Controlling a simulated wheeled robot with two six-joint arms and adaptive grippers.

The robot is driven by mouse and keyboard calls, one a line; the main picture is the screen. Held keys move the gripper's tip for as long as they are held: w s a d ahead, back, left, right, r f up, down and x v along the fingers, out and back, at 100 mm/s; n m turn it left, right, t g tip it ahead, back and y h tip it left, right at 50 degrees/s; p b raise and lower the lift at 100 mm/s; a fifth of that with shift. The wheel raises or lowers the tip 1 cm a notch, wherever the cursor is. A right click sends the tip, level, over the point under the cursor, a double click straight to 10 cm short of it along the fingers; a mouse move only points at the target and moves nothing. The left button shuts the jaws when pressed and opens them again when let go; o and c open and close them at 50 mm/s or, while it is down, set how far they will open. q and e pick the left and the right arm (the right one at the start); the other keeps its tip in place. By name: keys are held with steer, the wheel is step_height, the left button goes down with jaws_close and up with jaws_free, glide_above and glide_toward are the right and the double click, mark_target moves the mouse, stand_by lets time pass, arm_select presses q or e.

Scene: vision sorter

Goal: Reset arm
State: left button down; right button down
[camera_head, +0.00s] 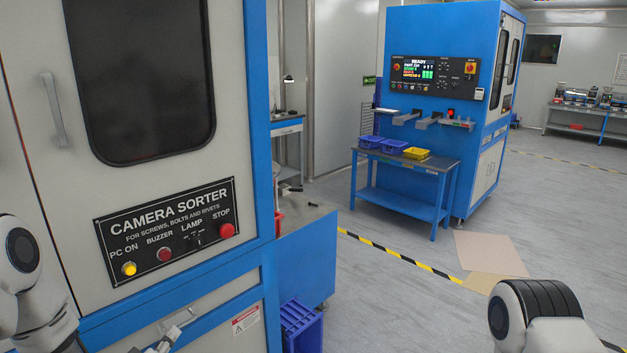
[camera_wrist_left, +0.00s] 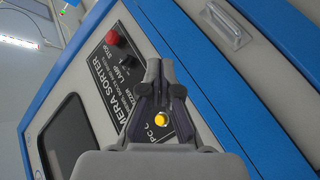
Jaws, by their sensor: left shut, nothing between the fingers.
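My left gripper (camera_head: 168,338) is at the bottom of the head view, below the black control panel (camera_head: 168,230) of the camera sorter. Its shut fingers, empty, show in the left wrist view (camera_wrist_left: 160,66) in front of the panel. The panel carries a yellow PC ON button (camera_head: 129,269), a red BUZZER button (camera_head: 165,254), a LAMP switch (camera_head: 198,239) and a red STOP button (camera_head: 227,230). In the wrist view the yellow button (camera_wrist_left: 160,119) shows between the fingers; I cannot tell the distance. My right arm (camera_head: 540,312) shows at lower right; its gripper is out of view.
The sorter's blue frame (camera_head: 258,150) stands close in front at left. A blue crate (camera_head: 302,325) stands on the floor beside it. A second blue machine (camera_head: 430,90) and a blue table (camera_head: 400,192) with trays stand further back. Open floor (camera_head: 385,290) lies between.

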arm_select(q)
steer(key=s+d+f+m+g, duration=0.2)
steer(key=s+d+f+g, duration=0.2)
steer(key=s+f, duration=0.4)
steer(key=s+d+f+m+g, duration=0.2)
steer(key=s+d+f+g, duration=0.2)
steer(key=s+f, duration=0.45)
steer(key=s+f+m+g, duration=0.2)
steer(key=s+f+g, duration=0.1)
steer(key=s, duration=0.5)
steer(key=s+f+m+g, duration=0.2)
steer(key=s+g, duration=0.3)
steer(key=s, duration=0.3)
steer(key=shift+s+f+y, duration=0.3)
steer(key=shift+f, duration=0.3)
